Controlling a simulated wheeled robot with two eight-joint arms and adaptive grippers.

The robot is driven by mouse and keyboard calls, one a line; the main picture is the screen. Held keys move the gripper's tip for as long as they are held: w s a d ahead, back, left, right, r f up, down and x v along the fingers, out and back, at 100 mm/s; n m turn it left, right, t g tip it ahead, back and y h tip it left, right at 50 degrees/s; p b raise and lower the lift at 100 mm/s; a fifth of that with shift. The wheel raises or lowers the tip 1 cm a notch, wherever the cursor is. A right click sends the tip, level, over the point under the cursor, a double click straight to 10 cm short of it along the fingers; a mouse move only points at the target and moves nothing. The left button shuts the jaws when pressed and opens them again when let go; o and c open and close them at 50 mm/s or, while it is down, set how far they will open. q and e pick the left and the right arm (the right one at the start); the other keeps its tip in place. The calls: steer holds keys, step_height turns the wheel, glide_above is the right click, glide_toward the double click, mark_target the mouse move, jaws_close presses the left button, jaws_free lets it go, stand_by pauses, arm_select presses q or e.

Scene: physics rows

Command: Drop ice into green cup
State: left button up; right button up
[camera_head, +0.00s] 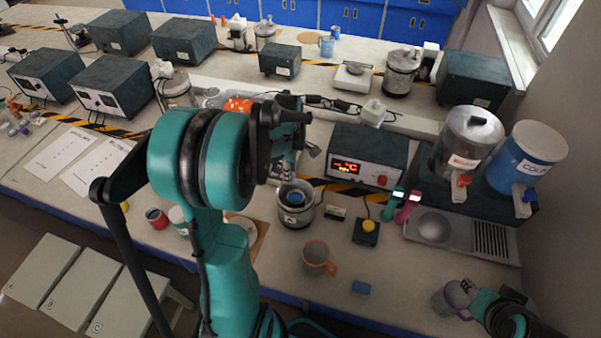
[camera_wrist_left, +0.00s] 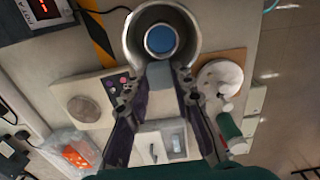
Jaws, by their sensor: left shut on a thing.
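My left gripper (camera_head: 289,178) hangs over a steel pot (camera_head: 295,213) with a blue inside. In the left wrist view the gripper (camera_wrist_left: 157,88) is shut on a small grey-blue block, likely ice (camera_wrist_left: 160,73), at the near rim of the pot (camera_wrist_left: 190,28). Whether the block touches the rim is unclear. A green-and-white cup-like container (camera_head: 179,217), likely the green cup, stands left of my arm; a green cylinder (camera_wrist_left: 231,128) shows in the left wrist view. My right gripper (camera_head: 476,293) is at a purple-handled mug (camera_head: 447,300); its grip is unclear.
An orange-handled mug (camera_head: 316,258) stands in front of the pot. A red cup (camera_head: 156,218) stands at the left. A white round plate (camera_wrist_left: 220,77) lies beside the pot.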

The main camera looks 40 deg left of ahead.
arm_select(q)
step_height(320, 180, down, 6)
steer(key=b, duration=0.4)
steer(key=o, duration=0.9)
steer(key=shift+r, duration=0.1)
step_height(320, 180, up, 12)
steer(key=shift+f, duration=0.1)
stand_by(0.3)
steer(key=s+d+f+m+t+b, duration=0.2)
steer(key=s+d+m, duration=0.1)
steer(key=d+m, duration=0.3)
steer(key=s+d+f+m+t+b, duration=0.2)
steer(key=s+d+m, duration=0.1)
steer(key=d+m, duration=0.4)
steer(key=s+d+f+m+t+b, duration=0.2)
steer(key=d+m, duration=0.4)
steer(key=m, duration=0.3)
steer(key=shift+s+d+f+t+b, duration=0.1)
steer(key=shift+s+d+t+b, duration=0.25)
steer(key=shift+s+t, duration=0.25)
